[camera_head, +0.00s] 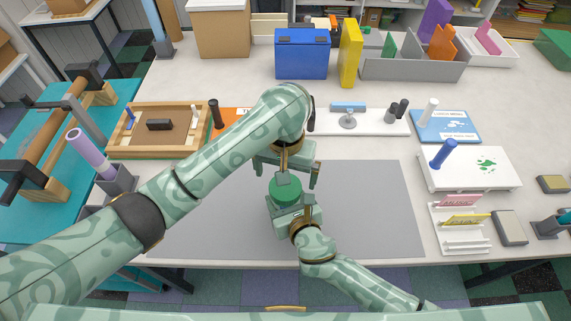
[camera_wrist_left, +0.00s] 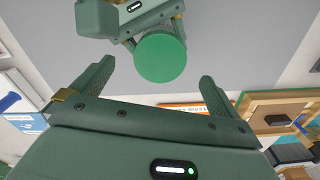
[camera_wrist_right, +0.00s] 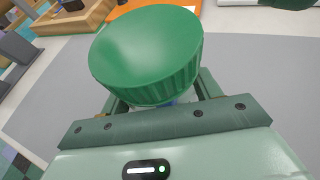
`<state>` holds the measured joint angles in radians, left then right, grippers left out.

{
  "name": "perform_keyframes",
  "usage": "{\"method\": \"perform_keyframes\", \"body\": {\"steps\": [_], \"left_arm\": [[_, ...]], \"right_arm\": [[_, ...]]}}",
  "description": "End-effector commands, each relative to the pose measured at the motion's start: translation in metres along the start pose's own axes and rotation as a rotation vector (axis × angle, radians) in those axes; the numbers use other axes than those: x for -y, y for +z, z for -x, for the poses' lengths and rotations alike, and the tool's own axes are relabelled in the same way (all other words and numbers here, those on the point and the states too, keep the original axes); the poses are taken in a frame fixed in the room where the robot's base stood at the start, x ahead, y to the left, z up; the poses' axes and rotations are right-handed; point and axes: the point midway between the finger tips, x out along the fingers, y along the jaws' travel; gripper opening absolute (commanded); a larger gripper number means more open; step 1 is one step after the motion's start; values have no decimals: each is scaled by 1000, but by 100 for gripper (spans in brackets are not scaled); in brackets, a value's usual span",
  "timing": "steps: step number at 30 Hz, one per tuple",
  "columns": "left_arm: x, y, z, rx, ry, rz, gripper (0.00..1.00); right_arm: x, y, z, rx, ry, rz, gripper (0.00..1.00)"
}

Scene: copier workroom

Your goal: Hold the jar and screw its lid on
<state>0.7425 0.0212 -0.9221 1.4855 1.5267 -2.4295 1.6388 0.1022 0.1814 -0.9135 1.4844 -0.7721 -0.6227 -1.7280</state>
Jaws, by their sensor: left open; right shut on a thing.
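The green ribbed lid (camera_head: 285,188) sits on top of the jar over the grey mat. It looks tilted in the right wrist view (camera_wrist_right: 147,50), and I cannot tell how tightly it is seated. Only a small bluish bit of the jar (camera_wrist_right: 182,99) shows under the lid; the rest is hidden. My right gripper (camera_head: 291,212) is shut on the jar below the lid. My left gripper (camera_head: 287,176) is open and empty, just beyond and above the lid. In the left wrist view the lid (camera_wrist_left: 160,58) shows beyond the two spread fingers, apart from them.
The grey mat (camera_head: 380,205) around the jar is bare. A wooden tray (camera_head: 122,152) stands left, and a white board with a blue peg (camera_head: 480,165) stands right. A blue box (camera_head: 302,55) and a yellow binder (camera_head: 349,55) stand at the back.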

Motion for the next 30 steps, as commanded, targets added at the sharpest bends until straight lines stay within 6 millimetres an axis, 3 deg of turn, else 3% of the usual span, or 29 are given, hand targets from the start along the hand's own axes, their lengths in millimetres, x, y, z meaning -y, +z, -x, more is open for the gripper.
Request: {"method": "perform_keyframes", "body": {"steps": [5, 12, 18, 30], "left_arm": [[1, -2, 24, -6, -3, -2, 100], [2, -3, 76, -11, -6, -2, 100], [1, -2, 107, -6, -4, -2, 100], [0, 0, 118, -1, -1, -1, 100]], "right_arm": [[0, 0, 0, 1, 0, 0, 0], [0, 1, 0, 1, 0, 0, 0], [0, 0, 0, 1, 0, 0, 0], [0, 0, 0, 1, 0, 0, 0]]}}
